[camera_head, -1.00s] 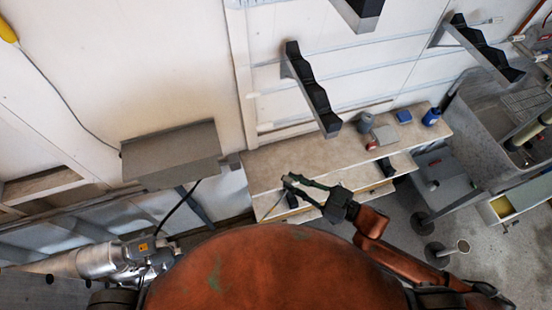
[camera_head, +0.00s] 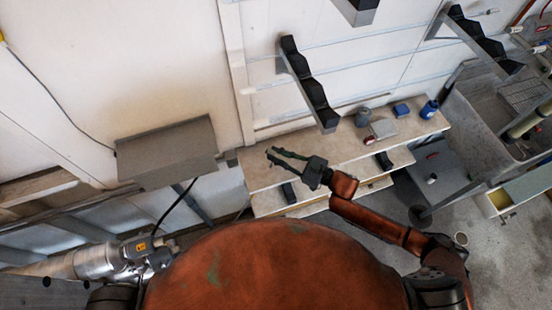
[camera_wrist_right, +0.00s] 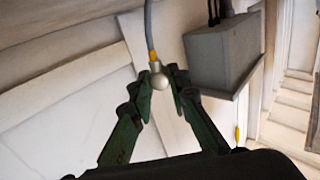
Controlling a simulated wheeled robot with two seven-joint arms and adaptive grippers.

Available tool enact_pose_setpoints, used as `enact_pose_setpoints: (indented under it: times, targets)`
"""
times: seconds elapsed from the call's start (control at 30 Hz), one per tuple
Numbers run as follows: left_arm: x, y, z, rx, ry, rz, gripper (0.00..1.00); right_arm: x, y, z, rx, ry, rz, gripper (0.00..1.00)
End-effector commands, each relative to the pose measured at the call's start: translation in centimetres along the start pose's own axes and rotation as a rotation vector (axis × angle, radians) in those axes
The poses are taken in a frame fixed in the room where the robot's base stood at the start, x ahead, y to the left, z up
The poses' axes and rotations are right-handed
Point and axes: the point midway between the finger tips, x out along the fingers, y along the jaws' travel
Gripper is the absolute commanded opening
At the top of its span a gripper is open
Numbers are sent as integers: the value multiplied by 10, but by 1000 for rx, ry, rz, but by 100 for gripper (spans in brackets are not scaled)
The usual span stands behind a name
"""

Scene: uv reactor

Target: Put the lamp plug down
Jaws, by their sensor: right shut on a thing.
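My right gripper (camera_head: 271,156) is over the wooden bench at the middle of the head view. In the right wrist view its green fingers (camera_wrist_right: 163,82) close around the lamp plug (camera_wrist_right: 159,80), a small silvery rounded piece with a yellow collar and a grey cable running up. The plug is at the fingertips, above any surface. In the head view it is too small to make out. My left gripper is not in view.
A grey wall box (camera_head: 166,152) is at left. A silvery cylinder (camera_head: 95,262) lies at lower left. The bench's middle is clear.

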Motion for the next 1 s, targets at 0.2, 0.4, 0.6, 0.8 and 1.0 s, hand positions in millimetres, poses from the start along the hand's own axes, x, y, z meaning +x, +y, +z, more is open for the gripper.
enact_pose_setpoints:
  times: [0.2, 0.4, 0.6, 0.8, 1.0]
  targets:
    - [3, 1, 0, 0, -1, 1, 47, 8, 6, 12, 1, 0, 0, 0]
    - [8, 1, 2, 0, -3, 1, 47, 6, 5, 39, 2, 0, 0, 0]
    - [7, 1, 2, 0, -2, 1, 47, 6, 5, 39, 0, 1, -1, 0]
    - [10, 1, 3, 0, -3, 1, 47, 6, 5, 44, 0, 0, 0, 0]
    - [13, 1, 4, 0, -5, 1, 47, 6, 5, 50, 0, 0, 0, 0]
